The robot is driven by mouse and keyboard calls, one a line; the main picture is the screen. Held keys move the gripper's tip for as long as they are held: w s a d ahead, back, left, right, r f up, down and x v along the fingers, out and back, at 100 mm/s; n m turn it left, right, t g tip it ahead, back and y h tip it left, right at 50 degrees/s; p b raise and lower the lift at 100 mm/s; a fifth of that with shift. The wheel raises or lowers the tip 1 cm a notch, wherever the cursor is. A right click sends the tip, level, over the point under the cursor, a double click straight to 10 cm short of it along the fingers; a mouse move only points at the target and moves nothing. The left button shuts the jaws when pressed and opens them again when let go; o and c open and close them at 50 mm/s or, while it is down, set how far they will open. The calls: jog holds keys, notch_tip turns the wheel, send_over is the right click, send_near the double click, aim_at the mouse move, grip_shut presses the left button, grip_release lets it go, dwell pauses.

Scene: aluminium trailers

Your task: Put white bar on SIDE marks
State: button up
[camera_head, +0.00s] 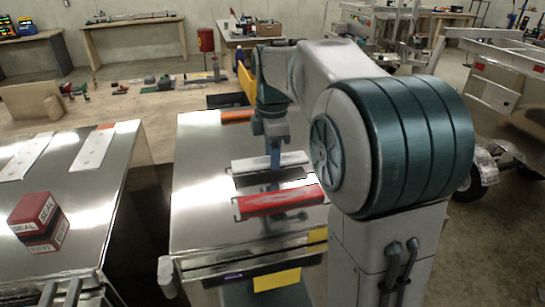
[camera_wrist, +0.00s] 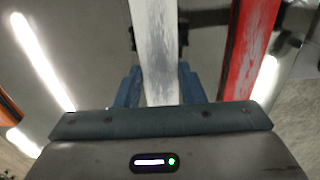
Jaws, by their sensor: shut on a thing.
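The white bar (camera_head: 268,162) is over the shiny metal top (camera_head: 200,205) in the middle of the head view. My gripper (camera_head: 274,158) points down and is shut on the bar near its middle. In the wrist view the white bar (camera_wrist: 157,45) runs between my two blue fingers (camera_wrist: 160,88). A dark band shows just below the bar in the head view, so it looks slightly raised, but I cannot tell the gap. I cannot make out any lettering reading SIDE on this top.
A red bar (camera_head: 280,200) lies close in front of the white bar, and an orange bar (camera_head: 237,115) lies at the far edge. Yellow labels (camera_head: 277,280) are on the near edge. A red SEAL box (camera_head: 36,214) stands on the left metal top (camera_head: 95,200), across a gap.

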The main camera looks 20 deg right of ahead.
jog(key=shift+f, duration=0.8)
jog(key=shift+f, duration=0.2)
jog(key=o, duration=1)
jog(key=shift+r, duration=0.15)
notch_tip(320, 180, up, 12)
jog(key=shift+r, duration=0.1)
